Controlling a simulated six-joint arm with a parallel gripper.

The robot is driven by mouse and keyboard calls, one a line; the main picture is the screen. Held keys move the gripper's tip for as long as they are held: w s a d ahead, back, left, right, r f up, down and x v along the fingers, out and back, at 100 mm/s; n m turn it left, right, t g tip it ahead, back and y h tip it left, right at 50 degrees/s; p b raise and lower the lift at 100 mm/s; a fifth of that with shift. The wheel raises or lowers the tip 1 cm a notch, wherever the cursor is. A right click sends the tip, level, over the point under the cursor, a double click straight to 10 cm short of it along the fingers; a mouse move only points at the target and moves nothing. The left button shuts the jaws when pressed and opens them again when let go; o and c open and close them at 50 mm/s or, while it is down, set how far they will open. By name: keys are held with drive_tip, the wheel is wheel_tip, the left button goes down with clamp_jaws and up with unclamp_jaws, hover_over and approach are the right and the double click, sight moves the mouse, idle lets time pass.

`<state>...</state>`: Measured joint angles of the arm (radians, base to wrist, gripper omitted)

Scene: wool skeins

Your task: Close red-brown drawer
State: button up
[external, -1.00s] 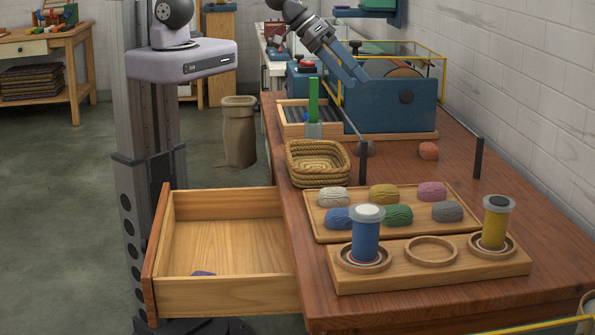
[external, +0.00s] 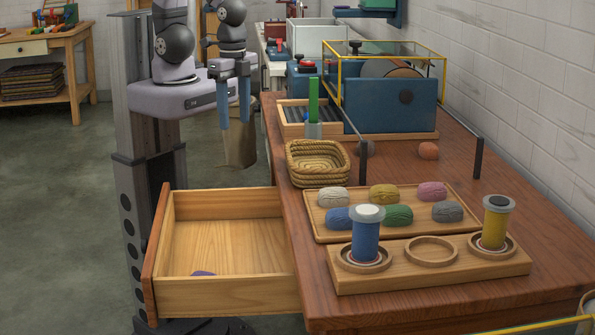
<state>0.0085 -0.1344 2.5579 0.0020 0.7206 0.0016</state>
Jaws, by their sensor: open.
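The red-brown drawer (external: 228,296) stands pulled far out from the left side of the wooden table (external: 420,322). Its red-brown front (external: 155,255) faces left, and its inside is pale wood. A small dark purple thing (external: 203,273) lies in it near the front side wall. My gripper (external: 234,120) has two blue fingers pointing down, apart and empty. In the picture it is above and behind the drawer, left of the table's far part, touching nothing that I can see.
On the table are a rope basket (external: 318,163), a tray (external: 455,226) of several wool skeins, and a holder (external: 430,283) with a blue spool (external: 366,235) and a yellow spool (external: 495,222). A sack-like bin (external: 240,150) stands on the floor behind my gripper.

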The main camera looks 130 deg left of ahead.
drive_tip(key=w+d+f+m+y+b, duration=0.1)
drive_tip(key=w+d+f+m+b, duration=0.1)
drive_tip(key=d+f+m+b, duration=0.45)
drive_tip(key=m+t+y+b, duration=0.2)
drive_tip(key=m+b, duration=0.3)
drive_tip(key=m, duration=1)
hover_over(160, 221)
wheel_tip(160, 221, down, 9)
drive_tip(key=shift+r, duration=0.15)
drive_tip(key=s+d+f+m+t+b, duration=0.1)
drive_tip(key=s+d+f+m+b, duration=0.25)
drive_tip(key=s+d+m, duration=0.2)
drive_tip(key=x, duration=0.7)
drive_tip(key=shift+f, duration=0.25)
drive_tip(key=shift+w+d, duration=0.1)
drive_tip(key=shift+d, duration=0.05)
clamp_jaws()
drive_tip(key=shift+w, duration=0.1)
